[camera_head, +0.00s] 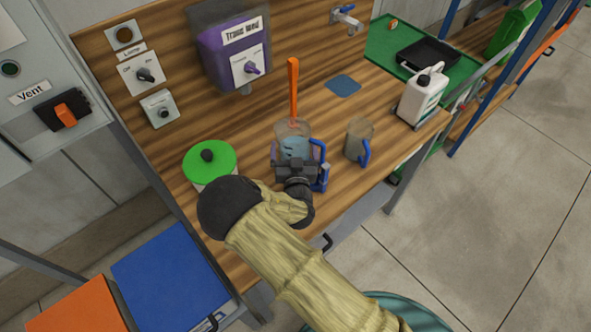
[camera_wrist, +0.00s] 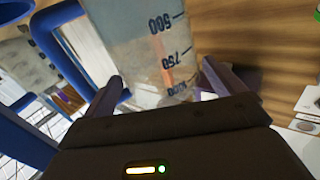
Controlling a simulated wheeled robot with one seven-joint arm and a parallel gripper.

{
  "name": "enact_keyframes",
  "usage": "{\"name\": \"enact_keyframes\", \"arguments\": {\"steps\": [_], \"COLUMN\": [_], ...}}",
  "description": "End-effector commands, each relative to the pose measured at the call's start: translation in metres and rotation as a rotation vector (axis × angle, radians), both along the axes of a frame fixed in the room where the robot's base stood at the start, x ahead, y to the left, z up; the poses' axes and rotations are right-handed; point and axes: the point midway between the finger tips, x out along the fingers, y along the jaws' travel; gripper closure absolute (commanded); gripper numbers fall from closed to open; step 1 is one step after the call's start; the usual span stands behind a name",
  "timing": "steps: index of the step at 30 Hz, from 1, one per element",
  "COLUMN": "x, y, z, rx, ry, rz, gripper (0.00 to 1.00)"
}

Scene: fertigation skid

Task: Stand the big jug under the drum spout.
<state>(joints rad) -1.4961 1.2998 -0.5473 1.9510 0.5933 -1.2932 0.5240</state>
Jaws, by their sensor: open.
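The big jug (camera_head: 293,133) is clear with a blue handle (camera_head: 320,160) and stands upright on the wooden bench. It holds a bluish liquid and an orange stirrer (camera_head: 293,85). In the wrist view the jug (camera_wrist: 140,40) shows marks 500 and 750, with its handle (camera_wrist: 62,55) at left. My gripper (camera_head: 297,180) is open at the jug's near side. In the wrist view its fingers (camera_wrist: 163,86) lie either side of the jug's wall; I cannot tell whether they touch. A wall tap (camera_head: 347,18) is at the back; I cannot tell whether it is the drum spout.
A smaller jug (camera_head: 358,140) stands just right of the big one. A green-lidded pot (camera_head: 209,163) is at left, a white canister (camera_head: 422,97) at right. A purple tank (camera_head: 233,50) with a bottom outlet hangs behind. The blue mat (camera_head: 343,85) is bare.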

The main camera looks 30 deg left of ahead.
Motion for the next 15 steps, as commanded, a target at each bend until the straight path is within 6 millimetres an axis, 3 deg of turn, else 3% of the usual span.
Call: {"name": "enact_keyframes", "arguments": {"steps": [15], "x": [-0.067], "y": [-0.051], "z": [-0.002], "rx": [0.000], "ry": [0.001], "rz": [0.002], "gripper": [0.06]}}
